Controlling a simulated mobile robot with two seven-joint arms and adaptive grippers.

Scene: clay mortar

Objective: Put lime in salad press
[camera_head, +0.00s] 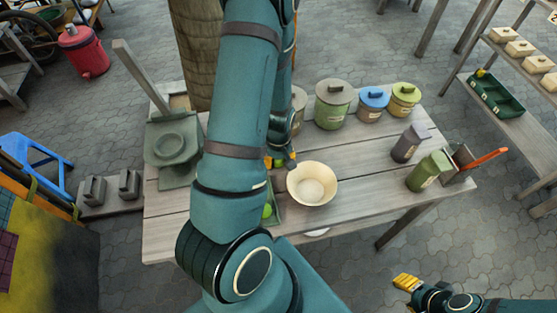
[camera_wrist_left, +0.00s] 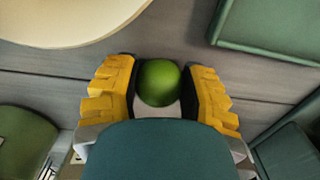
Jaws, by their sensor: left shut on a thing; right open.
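A green lime (camera_wrist_left: 159,83) sits between the yellow fingers of my left gripper (camera_wrist_left: 160,92) in the left wrist view. The left gripper (camera_head: 280,161) is shut on it above the table, just behind the cream bowl (camera_head: 313,184); in the head view my arm partly hides it. A grey-green press (camera_head: 172,148) with a round dish and a long raised lever stands at the table's left, apart from the gripper. Another round green fruit (camera_head: 267,211) shows in a green tray (camera_head: 276,216), mostly behind my arm. My right gripper (camera_head: 408,283) is open and empty, off the table's front right.
Lidded canisters in green (camera_head: 333,105), blue (camera_head: 372,104) and yellow-green (camera_head: 404,100) line the table's back. A grey container (camera_head: 409,143) and a green container (camera_head: 429,171) stand at the right. The wooden table (camera_head: 360,190) is clear right of the bowl.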

